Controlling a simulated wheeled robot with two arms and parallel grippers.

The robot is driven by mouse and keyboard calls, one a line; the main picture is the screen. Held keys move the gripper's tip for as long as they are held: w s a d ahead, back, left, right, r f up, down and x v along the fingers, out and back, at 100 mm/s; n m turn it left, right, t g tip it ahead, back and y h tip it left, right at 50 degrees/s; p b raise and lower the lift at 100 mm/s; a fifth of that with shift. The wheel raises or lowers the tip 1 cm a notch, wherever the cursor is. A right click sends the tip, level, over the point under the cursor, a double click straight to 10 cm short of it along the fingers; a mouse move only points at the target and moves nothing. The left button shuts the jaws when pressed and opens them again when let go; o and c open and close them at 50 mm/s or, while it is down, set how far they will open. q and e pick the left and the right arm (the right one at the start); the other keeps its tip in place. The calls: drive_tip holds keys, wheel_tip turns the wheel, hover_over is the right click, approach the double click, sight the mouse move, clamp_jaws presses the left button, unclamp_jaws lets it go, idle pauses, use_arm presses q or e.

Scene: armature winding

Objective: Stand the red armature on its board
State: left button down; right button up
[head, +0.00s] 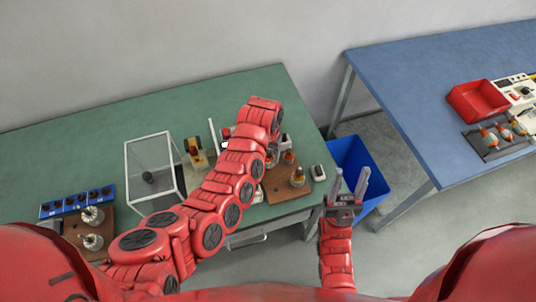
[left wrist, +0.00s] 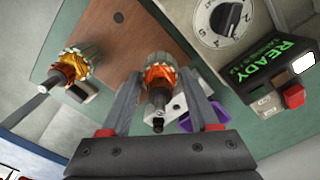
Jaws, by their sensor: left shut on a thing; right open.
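My left gripper (left wrist: 160,90) is shut on an armature with an orange-red winding (left wrist: 159,72), taken as the red one, and its shaft end points toward the camera. A brown board (left wrist: 145,32) lies beyond it; I cannot tell whether the armature touches the board. A second armature, more yellow-orange (left wrist: 76,66), stands to its left in the wrist view. In the head view the board (head: 278,194) is at the table's right end, and my left arm hides most of the left gripper (head: 277,150). My right gripper (head: 350,188) is open and empty, off the table's right edge.
A tester with a dial and green READY display (left wrist: 272,58) is close to the left gripper. A clear box (head: 150,165), a blue knob panel (head: 75,203) and a yellow device (head: 195,152) stand left of the arm. A blue bin (head: 360,160) is between the tables.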

use_arm(q)
drive_tip(key=shift+f+b, duration=0.65)
drive_tip(key=shift+f, duration=0.45)
drive_tip(key=shift+c, duration=0.3)
unclamp_jaws()
drive_tip(key=shift+r, duration=0.1)
drive_tip(key=shift+r+p, duration=1.3)
drive_tip(key=shift+r, duration=0.85)
